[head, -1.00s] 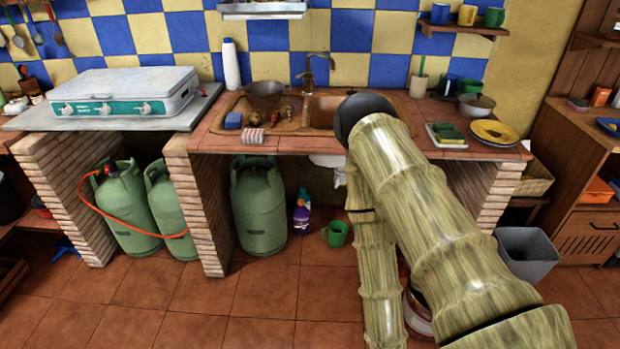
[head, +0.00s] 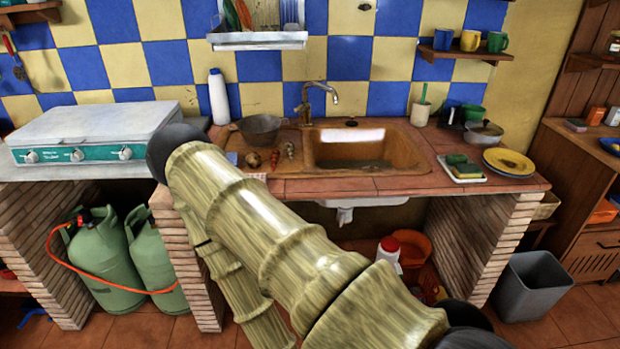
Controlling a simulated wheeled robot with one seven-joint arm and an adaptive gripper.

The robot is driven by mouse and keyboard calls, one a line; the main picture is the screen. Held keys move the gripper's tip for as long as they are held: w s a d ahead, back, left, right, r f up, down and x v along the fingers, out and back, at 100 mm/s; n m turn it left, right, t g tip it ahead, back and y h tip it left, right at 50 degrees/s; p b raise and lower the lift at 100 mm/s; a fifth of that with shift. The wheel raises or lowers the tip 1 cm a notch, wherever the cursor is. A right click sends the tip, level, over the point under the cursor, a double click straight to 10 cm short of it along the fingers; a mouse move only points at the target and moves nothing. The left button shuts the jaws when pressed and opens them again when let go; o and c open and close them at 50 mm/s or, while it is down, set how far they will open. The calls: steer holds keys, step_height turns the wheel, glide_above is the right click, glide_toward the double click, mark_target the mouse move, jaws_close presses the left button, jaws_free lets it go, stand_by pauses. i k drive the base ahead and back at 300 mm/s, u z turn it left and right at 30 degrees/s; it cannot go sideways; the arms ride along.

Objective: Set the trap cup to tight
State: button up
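The white sink trap (head: 344,215) hangs under the right-hand basin of the sink, below the front edge of the tiled counter. Its upper part shows, small, in the open bay under the counter. I cannot make out the cup's setting or any mark on it. My bamboo-patterned arm crosses the lower middle of the picture and hides much of the floor and the left part of the bay. My gripper is not in view, so its state and its distance from the trap do not show.
A red-orange bucket (head: 411,250) and a white bottle with a red cap (head: 389,252) stand under the counter, right of my arm. Brick piers (head: 478,235) bound the bay. A grey bin (head: 532,285) stands on the floor at right. Green gas bottles (head: 103,265) stand at left.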

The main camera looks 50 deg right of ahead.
mark_target(344, 216)
steer(key=z, duration=0.35)
steer(key=i, duration=0.85)
steer(key=z, duration=0.65)
